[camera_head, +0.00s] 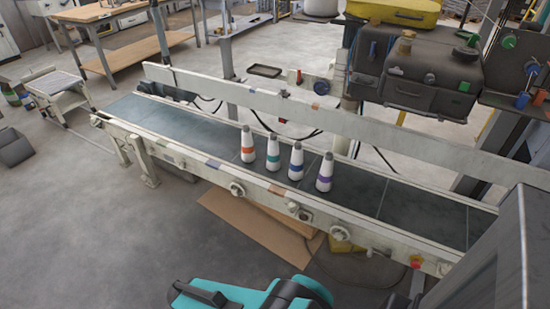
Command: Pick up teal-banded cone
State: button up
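The teal-banded cone (273,150) is white with a teal band and stands upright on the dark conveyor belt (190,126). It is second from the left in a row of similar cones. The orange-banded cone (247,144) is close on its left, and the blue-banded cone (296,161) is on its right. The purple-banded cone (325,172) stands at the right end of the row. A teal and black part at the bottom edge looks like my own arm. My gripper cannot be made out in this view.
A pale guard rail (330,117) runs along the belt's far side. Dark machinery with a yellow top (395,11) stands behind at the right. A grey cabinet (500,262) fills the lower right. Cardboard (262,224) lies on the floor under the conveyor. The belt's left stretch is clear.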

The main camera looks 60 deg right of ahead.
aim_at(273, 158)
jog(key=i, duration=0.9)
jog(key=u, duration=0.05)
